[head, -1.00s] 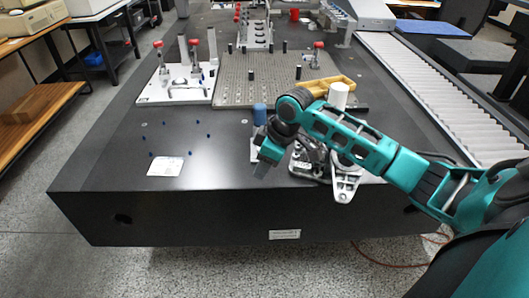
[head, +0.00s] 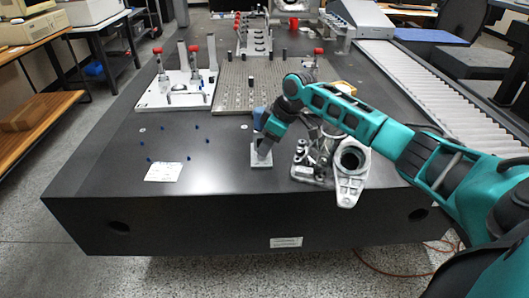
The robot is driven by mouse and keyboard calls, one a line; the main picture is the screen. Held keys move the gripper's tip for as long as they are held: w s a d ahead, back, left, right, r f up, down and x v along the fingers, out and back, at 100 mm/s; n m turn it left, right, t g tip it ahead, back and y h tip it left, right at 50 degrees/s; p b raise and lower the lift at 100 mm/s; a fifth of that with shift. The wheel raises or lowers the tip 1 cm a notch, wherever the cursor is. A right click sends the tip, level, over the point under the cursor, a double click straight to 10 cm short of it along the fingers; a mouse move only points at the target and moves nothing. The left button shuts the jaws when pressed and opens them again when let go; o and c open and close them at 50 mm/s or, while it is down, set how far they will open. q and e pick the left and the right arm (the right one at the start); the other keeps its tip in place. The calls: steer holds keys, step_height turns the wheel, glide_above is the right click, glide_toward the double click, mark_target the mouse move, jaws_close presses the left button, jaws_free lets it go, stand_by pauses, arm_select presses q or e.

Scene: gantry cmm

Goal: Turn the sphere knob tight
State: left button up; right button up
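My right gripper (head: 264,150) comes in from the right and points down at a small grey block (head: 261,163) near the front middle of the black table. Its tips are at the top of the block, and they cover whatever sits there. I cannot make out a sphere knob, and I cannot tell whether the fingers are open or shut on something. A blue piece (head: 258,115) shows just behind the gripper, partly hidden by it. My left gripper is not in view.
A grey metal casting (head: 345,175) stands just right of the block, under my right arm. A white card (head: 164,172) and several small blue pins lie to the left. A perforated plate (head: 235,92) and a white fixture plate (head: 165,98) are behind. The front left tabletop is clear (head: 110,190).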

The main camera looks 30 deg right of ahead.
steer(key=shift+x, duration=1.25)
steer(key=shift+c, duration=0.4)
